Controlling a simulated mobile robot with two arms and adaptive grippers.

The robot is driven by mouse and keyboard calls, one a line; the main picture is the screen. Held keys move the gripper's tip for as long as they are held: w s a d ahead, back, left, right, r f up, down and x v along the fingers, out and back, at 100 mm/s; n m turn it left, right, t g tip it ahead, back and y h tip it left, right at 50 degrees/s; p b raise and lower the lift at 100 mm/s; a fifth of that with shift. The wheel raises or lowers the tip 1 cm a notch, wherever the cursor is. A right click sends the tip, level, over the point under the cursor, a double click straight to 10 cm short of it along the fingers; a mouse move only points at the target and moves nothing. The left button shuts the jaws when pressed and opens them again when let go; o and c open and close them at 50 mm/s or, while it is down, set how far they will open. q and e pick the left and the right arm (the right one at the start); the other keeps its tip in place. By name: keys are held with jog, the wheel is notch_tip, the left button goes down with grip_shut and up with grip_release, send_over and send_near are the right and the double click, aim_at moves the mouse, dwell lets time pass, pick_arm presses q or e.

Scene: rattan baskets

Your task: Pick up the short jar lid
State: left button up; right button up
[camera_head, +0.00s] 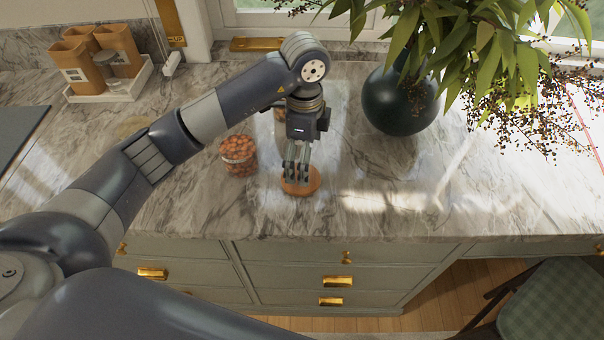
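A round orange-brown lid (313,184) lies on the marble counter near its front edge. My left gripper (297,177) points straight down over it, with its fingertips at the lid's top. The fingers are close together and hide the lid's middle. I cannot tell whether they are closed on any part of it. A glass jar with orange contents (238,156) stands to the left of the lid. Another small jar (279,113) stands behind, partly hidden by the gripper. My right gripper is not in view.
A dark round vase (399,101) with leafy branches stands at the back right. A white tray (112,92) with wooden containers (118,46) is at the back left. The counter (390,210) right of the lid is clear. Drawers with brass handles lie below the front edge.

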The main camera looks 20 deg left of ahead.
aim_at(315, 180)
pick_arm(q)
jog(key=shift+f, duration=0.9)
jog(key=shift+a+f+p, duration=0.1)
jog(key=shift+f+p, duration=0.2)
jog(key=f, duration=0.1)
jog(key=f+p, duration=0.1)
jog(key=f, duration=0.1)
jog(key=f+p, duration=0.1)
jog(key=shift+w+a+f, duration=0.15)
jog(key=shift+w, duration=0.1)
jog(key=shift+f, duration=0.25)
jog(key=shift+w+f, duration=0.1)
jog(key=shift+c, duration=0.8)
jog(key=c, duration=0.9)
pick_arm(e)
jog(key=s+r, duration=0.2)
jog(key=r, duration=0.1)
